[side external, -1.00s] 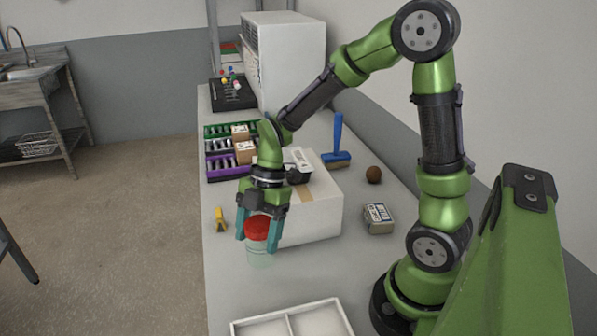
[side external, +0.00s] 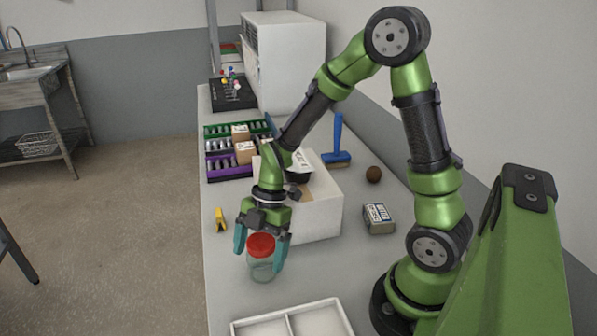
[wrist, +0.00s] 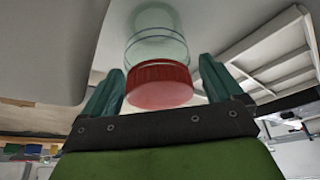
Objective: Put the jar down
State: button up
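The jar (side external: 262,264) is clear glass with a red lid (side external: 261,244). It stands upright on the grey bench, in front of the white box. In the wrist view the jar (wrist: 157,46) is seen lid first, with its base away from me. My gripper (side external: 261,252) is above and around the jar, one teal finger on each side. In the wrist view the fingers of my gripper (wrist: 160,70) are spread, with a gap between each finger and the lid. The gripper is open and holds nothing.
A white divided tray (side external: 238,328) is at the front of the bench. A white box (side external: 318,217) stands close behind my gripper. A yellow-handled tool (side external: 220,219) lies left, near the bench edge. A small labelled box (side external: 379,219) and a brown ball (side external: 373,174) are right.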

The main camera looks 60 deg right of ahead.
jog(key=shift+r, duration=0.15)
jog(key=v, duration=1.1)
jog(key=s+a+r+m+t+h, duration=0.1)
jog(key=s+r+m+t, duration=0.2)
jog(key=m, duration=0.8)
jog(key=s+a+r+m+t+h, duration=0.1)
jog(key=s+r+m+t, duration=0.3)
jog(key=m, duration=0.7)
notch_tip(320, 180, up, 2)
jog(key=shift+s+r+h, duration=0.1)
jog(key=shift+s+h, duration=0.2)
jog(key=shift+s, duration=0.3)
